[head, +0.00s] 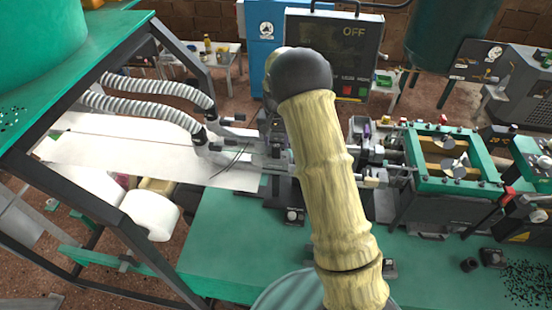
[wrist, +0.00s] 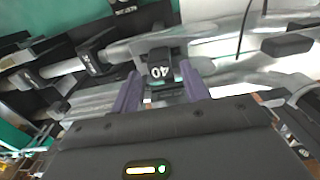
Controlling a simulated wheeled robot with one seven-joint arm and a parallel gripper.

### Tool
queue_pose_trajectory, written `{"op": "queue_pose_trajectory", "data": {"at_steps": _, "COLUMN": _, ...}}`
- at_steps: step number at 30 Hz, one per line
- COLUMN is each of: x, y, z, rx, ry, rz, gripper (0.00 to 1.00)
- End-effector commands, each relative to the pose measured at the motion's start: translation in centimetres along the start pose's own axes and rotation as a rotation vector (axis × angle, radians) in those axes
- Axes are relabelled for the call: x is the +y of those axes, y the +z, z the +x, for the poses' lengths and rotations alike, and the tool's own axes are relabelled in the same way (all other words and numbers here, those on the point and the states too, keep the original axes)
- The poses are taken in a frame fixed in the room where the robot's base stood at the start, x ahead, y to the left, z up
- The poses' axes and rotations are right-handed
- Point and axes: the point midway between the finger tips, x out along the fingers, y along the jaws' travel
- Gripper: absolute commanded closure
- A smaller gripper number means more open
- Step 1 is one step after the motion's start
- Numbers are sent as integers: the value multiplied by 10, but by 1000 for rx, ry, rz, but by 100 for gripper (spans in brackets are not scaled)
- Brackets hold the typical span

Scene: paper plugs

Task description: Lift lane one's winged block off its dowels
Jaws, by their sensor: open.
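In the wrist view my gripper (wrist: 160,92) is open, its two purple fingers apart. A small dark block with a white number, reading like 40 (wrist: 160,70), lies between and just beyond the fingertips, in front of a grey metal bar. I cannot tell whether the fingers touch it, nor whether it is lane one's winged block. Its wings and dowels cannot be made out. In the head view my arm covers the middle of the machine and hides the gripper and this block.
Dark clamp-like pieces (wrist: 90,60) sit along the bar to the left in the wrist view. In the head view, a white sheet (head: 150,155) and grey corrugated hoses (head: 150,105) are left of my arm, and a green-framed unit (head: 453,160) is right. The green bench (head: 235,235) has bare room in front.

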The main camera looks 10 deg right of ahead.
Motion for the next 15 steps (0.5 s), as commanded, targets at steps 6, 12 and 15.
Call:
{"op": "queue_pose_trajectory", "data": {"at_steps": 6, "x": 0, "y": 0, "z": 11, "rx": -1, "ry": 1, "rz": 0, "gripper": 55}}
{"op": "queue_pose_trajectory", "data": {"at_steps": 12, "x": 0, "y": 0, "z": 17, "rx": -1, "ry": 0, "rz": 0, "gripper": 55}}
{"op": "queue_pose_trajectory", "data": {"at_steps": 15, "x": 0, "y": 0, "z": 17, "rx": 0, "ry": 0, "rz": 0, "gripper": 55}}
